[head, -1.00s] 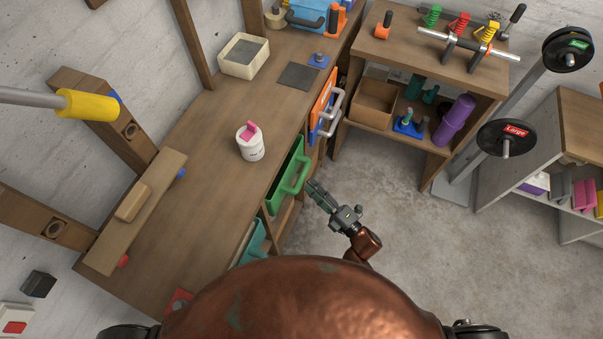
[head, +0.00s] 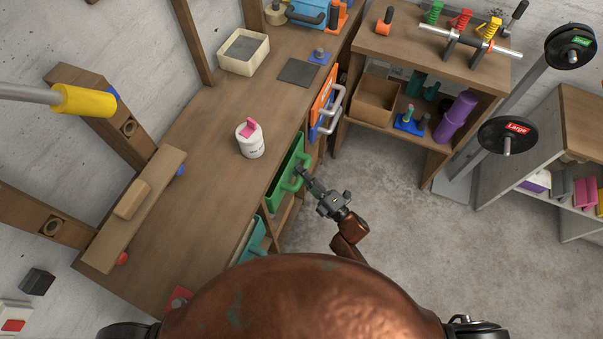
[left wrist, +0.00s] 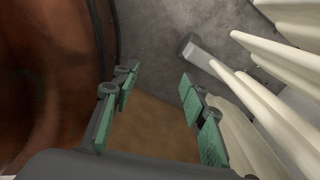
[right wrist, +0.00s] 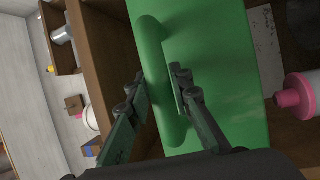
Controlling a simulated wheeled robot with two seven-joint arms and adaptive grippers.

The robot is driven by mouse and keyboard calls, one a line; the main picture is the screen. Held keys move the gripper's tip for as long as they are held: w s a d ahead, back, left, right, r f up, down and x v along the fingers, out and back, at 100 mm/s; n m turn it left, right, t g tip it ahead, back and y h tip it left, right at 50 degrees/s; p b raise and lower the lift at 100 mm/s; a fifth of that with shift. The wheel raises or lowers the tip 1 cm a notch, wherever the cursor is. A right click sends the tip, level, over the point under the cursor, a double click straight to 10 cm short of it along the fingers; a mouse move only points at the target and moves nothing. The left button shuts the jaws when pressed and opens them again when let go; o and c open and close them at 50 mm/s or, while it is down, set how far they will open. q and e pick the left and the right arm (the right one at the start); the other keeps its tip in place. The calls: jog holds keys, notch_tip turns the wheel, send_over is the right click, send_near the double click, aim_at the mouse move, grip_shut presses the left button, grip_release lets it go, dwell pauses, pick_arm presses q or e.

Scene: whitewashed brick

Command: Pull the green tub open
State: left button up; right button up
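The green tub (head: 276,191) sits in the side of the wooden bench, its bar handle (head: 294,184) facing the open floor. In the right wrist view its green front (right wrist: 225,70) fills the middle, with the handle (right wrist: 150,35) standing off it. My right gripper (head: 301,171) is at the handle. Its fingers (right wrist: 159,80) lie on both sides of the bar, close against it with no clear gap, and look shut on it. My left gripper (left wrist: 160,78) is open and empty, and is out of the head view.
A white pot with a pink lid (head: 250,140) stands on the bench top (head: 210,130). A teal tub (head: 251,242) is beside the green one, and orange and blue fronts with grey handles (head: 333,105) are further along. The concrete floor (head: 390,215) to the right is clear.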

grip_shut()
pick_arm(q)
jog(key=shift+s, duration=0.1)
